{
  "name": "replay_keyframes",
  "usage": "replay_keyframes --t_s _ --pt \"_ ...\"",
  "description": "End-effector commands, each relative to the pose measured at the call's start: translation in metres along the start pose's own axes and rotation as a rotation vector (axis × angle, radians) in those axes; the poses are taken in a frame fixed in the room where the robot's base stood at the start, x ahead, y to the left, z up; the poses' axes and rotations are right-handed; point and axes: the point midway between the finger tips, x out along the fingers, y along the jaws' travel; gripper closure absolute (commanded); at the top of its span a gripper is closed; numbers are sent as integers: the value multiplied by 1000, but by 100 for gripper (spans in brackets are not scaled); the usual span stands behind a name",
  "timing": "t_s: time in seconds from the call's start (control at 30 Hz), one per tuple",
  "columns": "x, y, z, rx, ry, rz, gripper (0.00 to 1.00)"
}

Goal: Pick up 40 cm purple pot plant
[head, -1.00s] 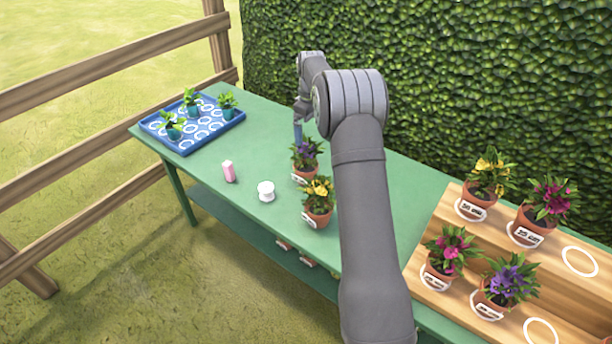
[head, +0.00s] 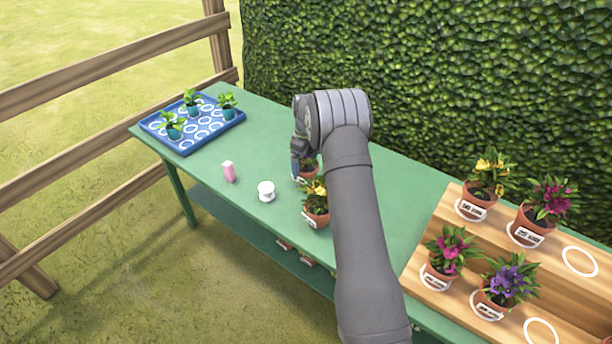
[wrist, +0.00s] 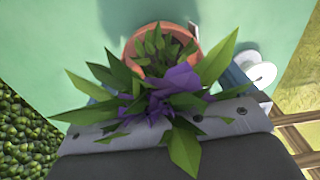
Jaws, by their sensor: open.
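A purple-flowered plant in a terracotta pot (wrist: 181,33) stands on the green table, directly below my gripper in the wrist view. Its purple flowers (wrist: 172,88) and leaves cover much of my gripper. In the head view the pot (head: 303,175) is mostly hidden behind my arm and a yellow-flowered plant. My gripper (head: 296,160) points down at this plant, its blue fingers beside it. In the wrist view the fingers lie apart on either side of the foliage. Another purple plant (head: 508,281) stands on the wooden stepped rack at the right. I cannot read the labels.
The yellow potted plant (head: 316,205) stands just in front of the purple one. A white spool (head: 266,191) and pink block (head: 229,171) are to the left. A blue tray (head: 185,146) with seedlings is at the far left. The wooden rack (head: 425,270) holds several plants.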

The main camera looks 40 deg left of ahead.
Motion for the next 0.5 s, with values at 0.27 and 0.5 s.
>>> replay_keyframes --t_s 0.27,0.5 --pt "40 -4 5 0 -1 -2 0" --pt "46 -4 4 -1 1 0 0"
